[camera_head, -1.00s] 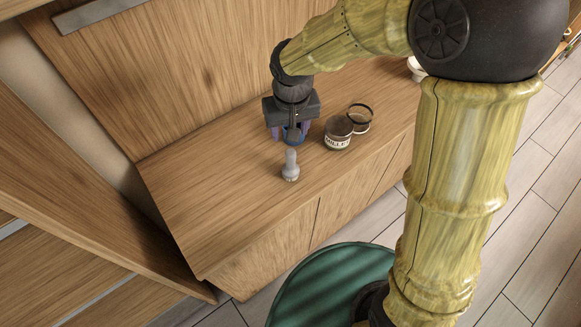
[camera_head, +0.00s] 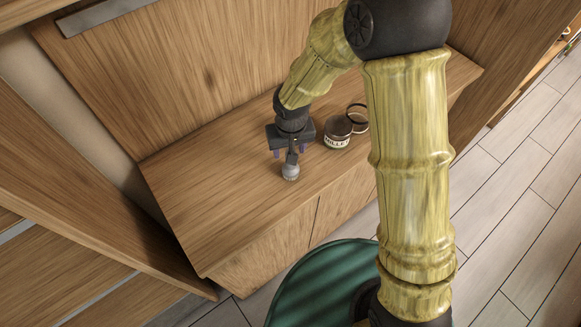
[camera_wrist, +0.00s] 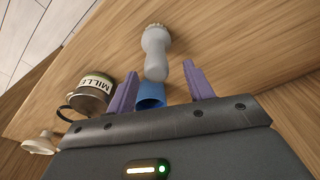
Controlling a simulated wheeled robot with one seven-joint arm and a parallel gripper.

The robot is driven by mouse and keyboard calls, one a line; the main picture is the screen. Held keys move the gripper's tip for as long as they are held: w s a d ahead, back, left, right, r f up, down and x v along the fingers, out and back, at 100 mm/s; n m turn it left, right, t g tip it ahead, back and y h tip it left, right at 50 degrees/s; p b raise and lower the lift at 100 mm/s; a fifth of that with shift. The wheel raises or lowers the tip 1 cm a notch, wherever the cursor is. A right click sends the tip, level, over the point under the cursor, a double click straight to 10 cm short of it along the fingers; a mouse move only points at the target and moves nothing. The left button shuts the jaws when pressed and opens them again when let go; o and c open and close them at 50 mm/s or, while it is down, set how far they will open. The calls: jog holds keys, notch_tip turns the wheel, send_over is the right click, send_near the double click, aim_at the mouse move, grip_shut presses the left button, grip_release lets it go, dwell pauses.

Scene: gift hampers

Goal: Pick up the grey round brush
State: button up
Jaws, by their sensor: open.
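My gripper (camera_head: 290,153) is just above and beside the brush. In the wrist view my gripper (camera_wrist: 160,82) has its two purple fingers apart, and the handle end lies between and just beyond them. Nothing is held. A blue piece (camera_wrist: 150,93) shows between the fingers near the handle end; I cannot tell what it is.
A whitish object (camera_wrist: 40,143) shows at lower left in the wrist view. The cabinet top (camera_head: 215,190) left of the brush is clear; a wooden panel rises behind.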

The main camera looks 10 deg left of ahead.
jog(key=p, duration=0.2)
send_over(290, 172)
jog(key=w, duration=0.2)
jog(key=shift+s+a+f, duration=0.1)
jog(key=shift+s+f, duration=0.05)
jog(key=shift+f, duration=1.1)
jog(key=shift+s+f, duration=0.1)
jog(key=shift+f, duration=1.15)
jog(key=c, duration=1.1)
